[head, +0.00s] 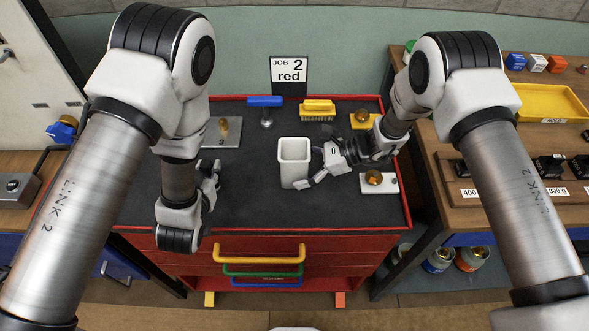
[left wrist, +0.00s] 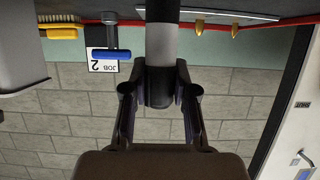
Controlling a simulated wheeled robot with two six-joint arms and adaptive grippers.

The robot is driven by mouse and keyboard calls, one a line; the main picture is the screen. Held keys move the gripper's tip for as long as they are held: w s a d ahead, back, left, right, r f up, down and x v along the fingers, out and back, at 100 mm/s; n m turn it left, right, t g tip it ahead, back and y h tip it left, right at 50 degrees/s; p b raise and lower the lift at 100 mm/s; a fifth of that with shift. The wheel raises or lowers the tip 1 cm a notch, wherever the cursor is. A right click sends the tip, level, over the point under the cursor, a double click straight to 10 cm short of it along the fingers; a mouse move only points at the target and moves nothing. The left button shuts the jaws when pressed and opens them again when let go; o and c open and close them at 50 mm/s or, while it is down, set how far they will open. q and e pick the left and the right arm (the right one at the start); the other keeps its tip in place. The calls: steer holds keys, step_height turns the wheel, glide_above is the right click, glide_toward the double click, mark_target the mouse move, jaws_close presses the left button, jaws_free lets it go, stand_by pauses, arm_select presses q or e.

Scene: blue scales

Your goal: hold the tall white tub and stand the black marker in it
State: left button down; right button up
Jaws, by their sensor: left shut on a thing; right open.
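The tall white tub (head: 294,163) stands upright and open-topped near the middle of the dark bench top. My right gripper (head: 312,168) is open at the tub's right side, one finger by its lower front right corner; I cannot tell whether it touches. My left gripper (head: 212,180) is left of the tub, its fingers partly hidden by my arm in the head view. In the left wrist view, the left gripper (left wrist: 160,100) is shut on a cylinder, grey with a dark end, which looks like the black marker (left wrist: 160,45). I cannot make out the marker in the head view.
Behind the tub are a blue-handled tool (head: 265,103), a yellow brush (head: 318,108) and a job sign (head: 289,76). A grey plate (head: 222,139) is at the left; a white block with an amber knob (head: 379,184) is at the right. Bench top between left gripper and tub is clear.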

arm_select(q)
steer(key=shift+f, duration=0.2)
arm_select(e)
steer(key=shift+a+f, duration=0.2)
steer(key=shift+a, duration=0.15)
steer(key=c, duration=0.7)
arm_select(q)
steer(key=shift+r, duration=0.1)
